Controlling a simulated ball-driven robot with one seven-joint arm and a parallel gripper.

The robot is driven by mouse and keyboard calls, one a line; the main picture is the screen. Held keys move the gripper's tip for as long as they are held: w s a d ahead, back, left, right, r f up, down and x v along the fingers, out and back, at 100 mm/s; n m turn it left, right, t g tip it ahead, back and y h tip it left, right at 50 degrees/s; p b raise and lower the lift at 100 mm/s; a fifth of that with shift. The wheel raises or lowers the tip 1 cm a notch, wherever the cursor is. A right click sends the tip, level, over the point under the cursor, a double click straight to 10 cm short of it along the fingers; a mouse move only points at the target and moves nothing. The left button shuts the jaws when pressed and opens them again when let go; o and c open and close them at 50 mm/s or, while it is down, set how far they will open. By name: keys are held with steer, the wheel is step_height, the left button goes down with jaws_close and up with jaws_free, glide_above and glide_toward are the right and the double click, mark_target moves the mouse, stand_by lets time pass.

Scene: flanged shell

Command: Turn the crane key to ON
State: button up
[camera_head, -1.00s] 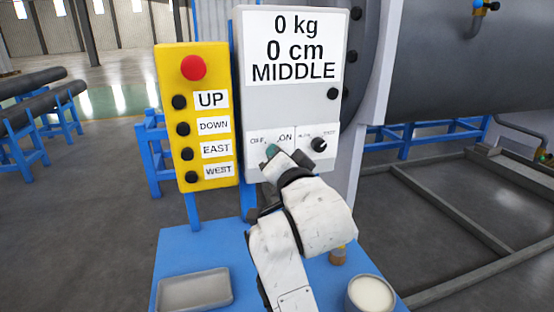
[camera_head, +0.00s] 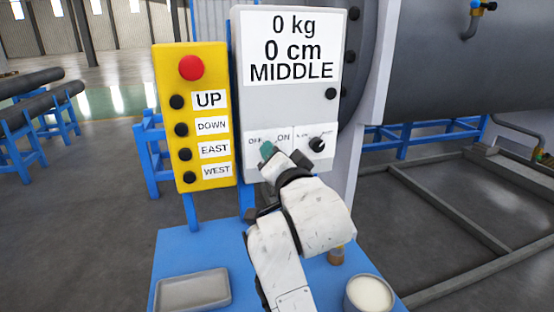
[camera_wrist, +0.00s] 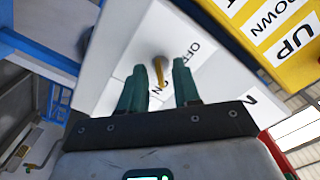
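The crane key (camera_wrist: 160,70) shows in the wrist view as a thin brass-coloured piece on the pale control box, beside the OFF and ON labels. My gripper (camera_wrist: 160,78) has two green fingers, one on each side of the key. They stand apart, with gaps to the key. In the head view my gripper (camera_head: 268,150) is at the lower part of the grey control box (camera_head: 240,110), just below the OFF and ON labels. The key is hidden there behind my fingers. I cannot tell its exact turn position. The box display reads 0 kg, 0 cm, MIDDLE.
A black selector knob (camera_head: 317,145) sits close to the right of my gripper. A yellow button panel (camera_head: 205,118) with a red button (camera_head: 191,68) stands to the left. A blue table (camera_head: 190,255) below holds a grey tray (camera_head: 193,290) and a cup (camera_head: 368,292).

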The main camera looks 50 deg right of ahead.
steer(key=p+v, duration=0.5)
steer(key=v, duration=0.5)
steer(key=shift+s+a, duration=0.25)
steer(key=shift+s, duration=0.05)
stand_by(0.4)
